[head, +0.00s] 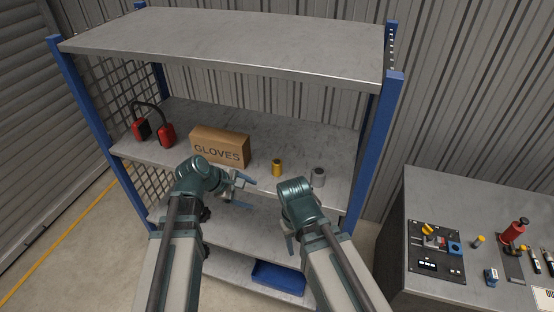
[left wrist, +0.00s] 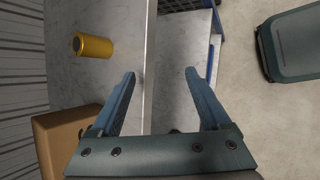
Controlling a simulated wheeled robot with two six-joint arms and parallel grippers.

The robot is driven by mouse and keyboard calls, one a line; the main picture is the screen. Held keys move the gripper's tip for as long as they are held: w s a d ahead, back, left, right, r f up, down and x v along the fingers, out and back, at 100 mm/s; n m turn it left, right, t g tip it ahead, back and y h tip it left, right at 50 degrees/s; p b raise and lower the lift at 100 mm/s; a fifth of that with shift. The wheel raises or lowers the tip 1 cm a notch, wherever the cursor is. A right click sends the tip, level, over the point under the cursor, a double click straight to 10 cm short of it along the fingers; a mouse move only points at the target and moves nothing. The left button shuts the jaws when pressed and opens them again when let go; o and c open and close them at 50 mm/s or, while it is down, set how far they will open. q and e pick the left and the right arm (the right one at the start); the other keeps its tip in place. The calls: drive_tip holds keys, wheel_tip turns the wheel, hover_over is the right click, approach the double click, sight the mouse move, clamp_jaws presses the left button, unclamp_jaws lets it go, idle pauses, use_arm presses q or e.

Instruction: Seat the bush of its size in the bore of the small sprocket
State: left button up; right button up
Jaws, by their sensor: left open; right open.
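A brass-coloured cylinder, likely a bush (head: 277,168), stands on the middle shelf in the head view; it also shows at upper left in the left wrist view (left wrist: 95,47). A grey metal cylinder, likely another bush (head: 318,177), stands to its right near the shelf's front edge. My left gripper (head: 241,188) is open and empty at the shelf's front edge, left of the brass cylinder; its spread fingers (left wrist: 160,74) show in the left wrist view. My right gripper (head: 289,244) is mostly hidden behind its arm, lower, in front of the rack. I cannot make out the small sprocket for certain.
A GLOVES carton (head: 220,147) and red ear defenders (head: 153,129) share the middle shelf (head: 225,115). A blue bin (head: 278,277) sits below. The right-hand bench (head: 445,196) carries a dark fixture plate (head: 434,252), a red-topped tool (head: 514,231) and small parts.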

sight(273, 162)
use_arm(q)
drive_tip(key=w+r+n+t+h, duration=0.1)
drive_tip(key=r+n, duration=0.1)
drive_tip(key=n, duration=0.1)
drive_tip(key=w+r+n+t+h, duration=0.1)
drive_tip(key=w+r+n, duration=0.1)
drive_tip(key=n, duration=0.1)
drive_tip(key=w+d+r+n, duration=0.1)
drive_tip(key=w+n, duration=0.1)
drive_tip(key=n, duration=0.1)
drive_tip(key=shift+w+d+r+t+h, duration=0.1)
drive_tip(key=shift+w+r+t+h, duration=0.05)
drive_tip(key=shift+r+t+h, duration=0.25)
drive_tip(key=shift+w+r+n, duration=0.3)
drive_tip(key=shift+r+n, duration=0.15)
drive_tip(key=shift+n, duration=0.55)
drive_tip(key=b+x, duration=0.4)
drive_tip(key=x, duration=0.3)
drive_tip(key=shift+w+d+f, duration=0.1)
drive_tip(key=shift+w+d, duration=0.1)
drive_tip(key=shift+w+d+f, duration=0.15)
drive_tip(key=shift+w+d, duration=0.15)
drive_tip(key=shift+d, duration=0.15)
drive_tip(key=b+x, duration=0.2)
drive_tip(key=x, duration=0.3)
drive_tip(key=shift+d+b, duration=0.2)
drive_tip(key=shift+b, duration=0.2)
drive_tip(key=shift+c, duration=0.6)
clamp_jaws()
